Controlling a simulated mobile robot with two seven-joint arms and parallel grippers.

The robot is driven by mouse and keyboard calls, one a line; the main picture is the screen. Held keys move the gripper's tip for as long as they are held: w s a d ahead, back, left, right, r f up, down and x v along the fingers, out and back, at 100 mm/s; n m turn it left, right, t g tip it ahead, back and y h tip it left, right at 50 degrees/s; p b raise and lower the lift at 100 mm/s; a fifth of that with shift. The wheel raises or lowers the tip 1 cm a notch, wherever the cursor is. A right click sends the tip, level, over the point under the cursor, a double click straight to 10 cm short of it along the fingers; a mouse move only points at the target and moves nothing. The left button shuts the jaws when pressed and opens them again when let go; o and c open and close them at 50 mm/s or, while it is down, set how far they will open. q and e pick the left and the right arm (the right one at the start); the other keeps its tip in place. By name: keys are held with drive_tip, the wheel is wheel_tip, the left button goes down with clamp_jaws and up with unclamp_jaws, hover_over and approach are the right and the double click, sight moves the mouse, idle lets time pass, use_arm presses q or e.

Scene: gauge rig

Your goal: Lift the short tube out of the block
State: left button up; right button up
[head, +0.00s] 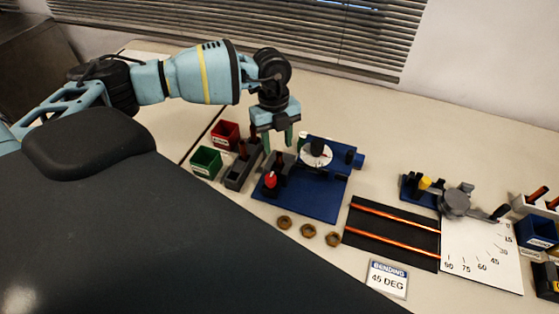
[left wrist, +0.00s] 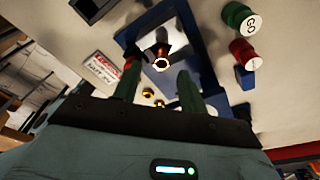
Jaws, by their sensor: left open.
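A short copper tube (left wrist: 162,62) shows end-on in the left wrist view, its open round end facing the camera between and beyond my fingertips. It stands at a dark block (head: 285,172) on a blue base plate (head: 312,200) in the head view. My left gripper (head: 278,142) is open above the back left of this plate, fingers pointing down. In the left wrist view my left gripper (left wrist: 158,82) has its fingers apart with nothing between them. How deep the tube sits is hidden. My right gripper is not in view.
A red-topped part (head: 270,181) stands close by on the plate. A round white dial (head: 316,152) is behind right. A grey rack (head: 238,175), red bin (head: 226,133) and green bin (head: 206,161) are left. Several brass rings (head: 309,231) lie in front; copper rods (head: 395,217) lie right.

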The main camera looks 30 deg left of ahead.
sight(279, 154)
use_arm(q)
drive_tip(key=f, duration=0.5)
drive_tip(key=shift+s+d, duration=0.1)
drive_tip(key=shift+d, duration=0.2)
clamp_jaws()
